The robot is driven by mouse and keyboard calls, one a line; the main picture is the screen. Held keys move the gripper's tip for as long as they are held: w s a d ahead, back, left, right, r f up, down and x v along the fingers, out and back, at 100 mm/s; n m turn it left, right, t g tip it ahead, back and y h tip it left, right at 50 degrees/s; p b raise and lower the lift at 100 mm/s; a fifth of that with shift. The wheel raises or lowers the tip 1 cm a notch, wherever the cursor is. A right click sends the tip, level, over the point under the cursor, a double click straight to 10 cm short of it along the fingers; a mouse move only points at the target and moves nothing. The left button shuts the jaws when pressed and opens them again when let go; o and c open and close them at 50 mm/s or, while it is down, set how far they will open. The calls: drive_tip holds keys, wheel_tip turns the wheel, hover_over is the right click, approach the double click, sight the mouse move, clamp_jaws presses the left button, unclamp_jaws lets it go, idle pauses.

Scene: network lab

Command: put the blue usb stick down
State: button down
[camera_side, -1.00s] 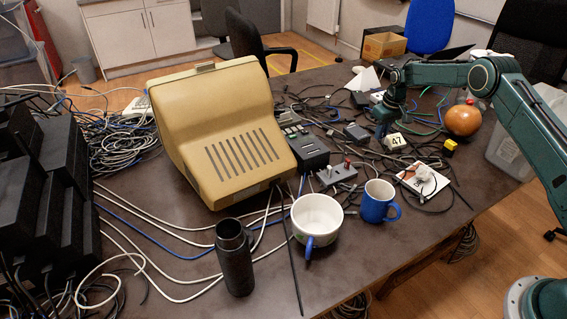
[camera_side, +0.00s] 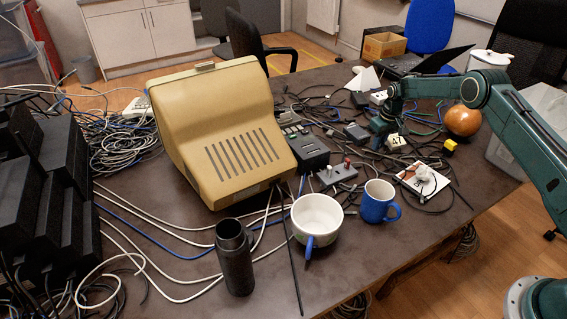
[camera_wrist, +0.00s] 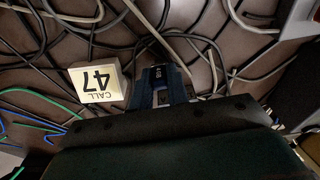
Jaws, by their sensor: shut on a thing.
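My gripper (camera_side: 378,139) is low over the cable-strewn far right part of the table. In the wrist view its jaws (camera_wrist: 161,84) point down and are shut on the blue usb stick (camera_wrist: 159,73), a small dark piece with a pale mark between the fingers. Most of the stick is hidden by the fingers, and I cannot tell whether it touches the table. In the side view the stick cannot be made out.
Cables lie around and under the jaws. An orange ball (camera_side: 462,121) and a yellow cube (camera_side: 450,145) are to the right. A black box (camera_side: 357,132) is just left. A blue mug (camera_side: 379,202), a white mug (camera_side: 317,219) and a beige monitor (camera_side: 220,135) stand nearer the front.

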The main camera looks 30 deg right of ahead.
drive_tip(key=c, duration=1.4)
unclamp_jaws()
drive_tip(key=shift+o, duration=0.2)
wheel_tip(320, 180, up, 12)
drive_tip(key=s, duration=0.1)
drive_tip(key=shift+s, duration=0.2)
drive_tip(key=shift+r, duration=0.15)
